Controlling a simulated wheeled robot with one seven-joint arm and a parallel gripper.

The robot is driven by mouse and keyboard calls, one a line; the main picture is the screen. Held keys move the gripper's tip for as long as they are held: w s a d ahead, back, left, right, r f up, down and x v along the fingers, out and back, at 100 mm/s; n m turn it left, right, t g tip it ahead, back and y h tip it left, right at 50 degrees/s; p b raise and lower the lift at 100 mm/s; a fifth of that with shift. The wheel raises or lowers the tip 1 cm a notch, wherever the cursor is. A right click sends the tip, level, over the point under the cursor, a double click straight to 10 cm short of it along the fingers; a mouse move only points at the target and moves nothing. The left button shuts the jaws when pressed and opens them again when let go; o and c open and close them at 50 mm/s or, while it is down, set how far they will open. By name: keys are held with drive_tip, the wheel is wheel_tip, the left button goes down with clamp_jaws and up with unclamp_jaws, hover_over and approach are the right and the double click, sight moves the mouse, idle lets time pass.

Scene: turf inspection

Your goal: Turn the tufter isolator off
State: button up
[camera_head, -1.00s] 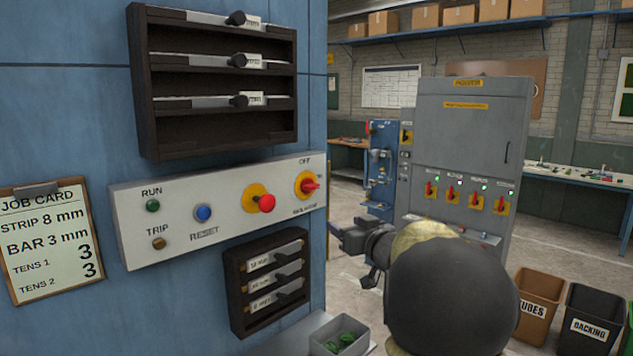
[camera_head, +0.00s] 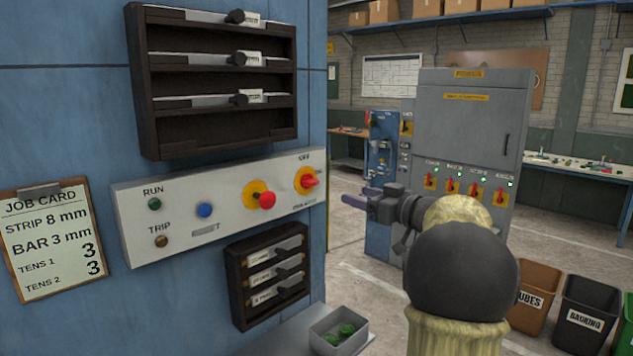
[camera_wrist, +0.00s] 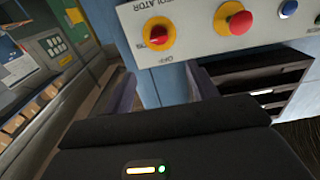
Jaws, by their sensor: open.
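The tufter isolator (camera_head: 309,181) is a red rotary handle on a yellow round plate at the right end of the pale control panel (camera_head: 228,220). Its handle points right in the head view, away from the OFF label above it. In the wrist view the isolator (camera_wrist: 158,33) appears upside down, near the top, with its handle roughly level and OFF below. My gripper (camera_head: 358,196) is open and empty, to the right of the panel in the head view. In the wrist view my gripper (camera_wrist: 162,76) has its two fingers apart, below the isolator in the picture and not touching it.
A red emergency button (camera_head: 266,200) on yellow sits left of the isolator, then a blue reset button (camera_head: 205,210). A dark rack (camera_head: 233,285) hangs below the panel. A grey power cabinet (camera_head: 470,130) with several red switches stands behind my arm.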

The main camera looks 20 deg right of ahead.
sight(315, 182)
drive_tip(key=p+x, duration=0.5)
drive_tip(key=x, duration=1)
drive_tip(key=shift+f, duration=0.1)
drive_tip(key=c, duration=1)
